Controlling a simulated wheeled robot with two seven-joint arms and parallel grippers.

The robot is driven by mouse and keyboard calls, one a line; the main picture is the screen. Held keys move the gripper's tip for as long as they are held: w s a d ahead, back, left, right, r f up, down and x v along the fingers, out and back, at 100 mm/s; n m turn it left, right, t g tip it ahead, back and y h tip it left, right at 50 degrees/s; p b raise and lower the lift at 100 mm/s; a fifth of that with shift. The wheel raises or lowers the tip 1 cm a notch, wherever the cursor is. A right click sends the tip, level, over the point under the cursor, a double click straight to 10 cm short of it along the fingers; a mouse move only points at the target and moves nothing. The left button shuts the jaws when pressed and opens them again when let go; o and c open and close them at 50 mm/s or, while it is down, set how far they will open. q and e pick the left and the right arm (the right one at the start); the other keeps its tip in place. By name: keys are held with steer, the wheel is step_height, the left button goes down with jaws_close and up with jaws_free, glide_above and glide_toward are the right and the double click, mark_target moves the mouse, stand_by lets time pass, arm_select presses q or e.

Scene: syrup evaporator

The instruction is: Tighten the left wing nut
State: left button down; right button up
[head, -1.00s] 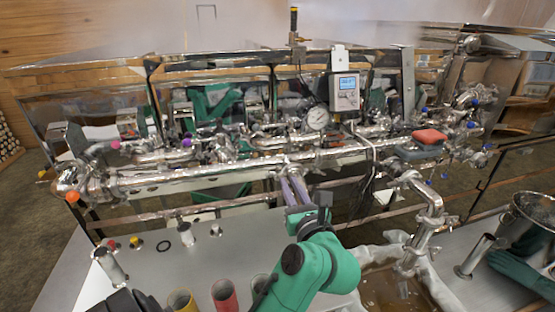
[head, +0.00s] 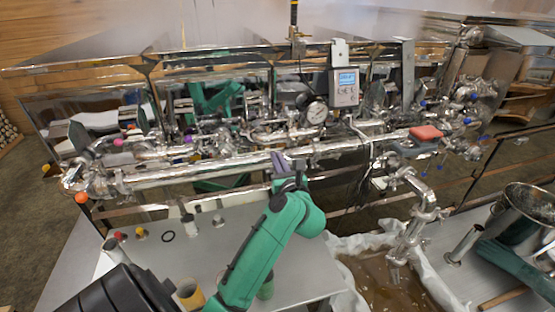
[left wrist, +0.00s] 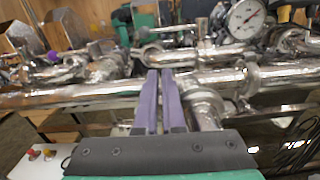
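My left gripper (head: 280,156) points away from me at the long steel pipe (head: 225,168). In the left wrist view its two purple fingers (left wrist: 160,72) lie close together, with a thin gap lower down. My right gripper is not in view.
A dial gauge (head: 317,111) and a grey display box (head: 344,87) stand right of the gripper. A red sponge (head: 427,133) rests on the right pipework. A cloth-lined basin (head: 375,285) and a steel bucket (head: 528,212) are at lower right. The steel tabletop (head: 215,250) holds small parts.

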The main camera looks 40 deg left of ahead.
arm_select(q)
steer(key=shift+m+t+h, duration=0.4)
steer(key=shift+m+t, duration=0.1)
steer(key=m+t+h, duration=0.4)
steer(key=h, duration=0.1)
steer(key=shift+d+f+m+t+h, duration=0.15)
steer(key=shift+m+t+h, duration=0.75)
steer(key=shift+m+h, duration=0.85)
steer(key=shift+h, duration=0.85)
steer(key=shift+m+h, duration=0.55)
steer(key=shift+h, duration=0.25)
steer(key=c, duration=1.3)
jaws_free()
steer(key=shift+w, duration=0.2)
